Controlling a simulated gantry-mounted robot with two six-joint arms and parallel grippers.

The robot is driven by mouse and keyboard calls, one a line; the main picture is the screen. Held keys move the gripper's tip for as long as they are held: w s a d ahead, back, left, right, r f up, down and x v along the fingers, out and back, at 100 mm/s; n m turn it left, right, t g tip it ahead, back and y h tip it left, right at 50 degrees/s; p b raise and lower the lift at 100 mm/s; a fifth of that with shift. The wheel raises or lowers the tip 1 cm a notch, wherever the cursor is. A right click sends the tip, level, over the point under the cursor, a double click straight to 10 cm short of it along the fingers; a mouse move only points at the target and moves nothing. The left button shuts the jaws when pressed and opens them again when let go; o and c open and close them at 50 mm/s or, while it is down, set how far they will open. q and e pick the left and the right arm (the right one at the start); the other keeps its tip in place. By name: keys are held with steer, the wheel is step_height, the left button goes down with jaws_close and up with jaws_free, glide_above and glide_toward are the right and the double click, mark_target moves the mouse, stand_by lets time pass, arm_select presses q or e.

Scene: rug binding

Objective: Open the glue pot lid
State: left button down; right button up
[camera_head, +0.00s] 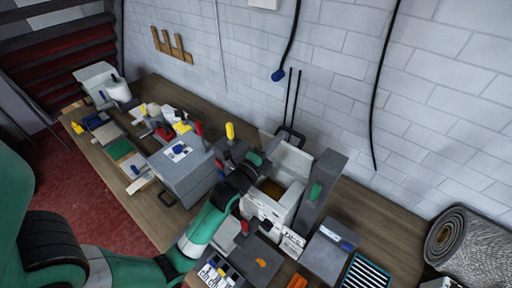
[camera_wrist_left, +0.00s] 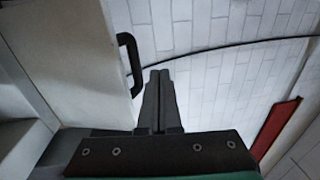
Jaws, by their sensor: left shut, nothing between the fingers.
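The glue pot (camera_head: 262,208) is a white box in the middle of the bench, with brown glue (camera_head: 271,189) showing inside. Its pale lid (camera_head: 294,158) stands raised at the back of the pot, tilted up toward the wall. A black handle (camera_head: 291,134) shows at the lid's upper edge. My left gripper (camera_head: 266,152) is beside the raised lid, above the pot's left side. In the left wrist view its fingers (camera_wrist_left: 160,92) are shut and empty, just right of the lid (camera_wrist_left: 65,55) and its black handle (camera_wrist_left: 130,62). I cannot tell whether they touch it.
A grey box (camera_head: 183,175) stands left of the pot. A tall grey block (camera_head: 318,188) stands close on its right, with another grey box (camera_head: 327,252) in front. Small tools crowd the bench's far left. A rolled rug (camera_head: 468,245) lies at the right. Cords hang on the wall.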

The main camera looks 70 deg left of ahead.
arm_select(q)
steer(key=s+d+r, duration=0.3)
steer(key=s+d, duration=0.1)
steer(key=s, duration=0.3)
steer(key=shift+s, duration=0.15)
steer(key=shift+d, duration=0.1)
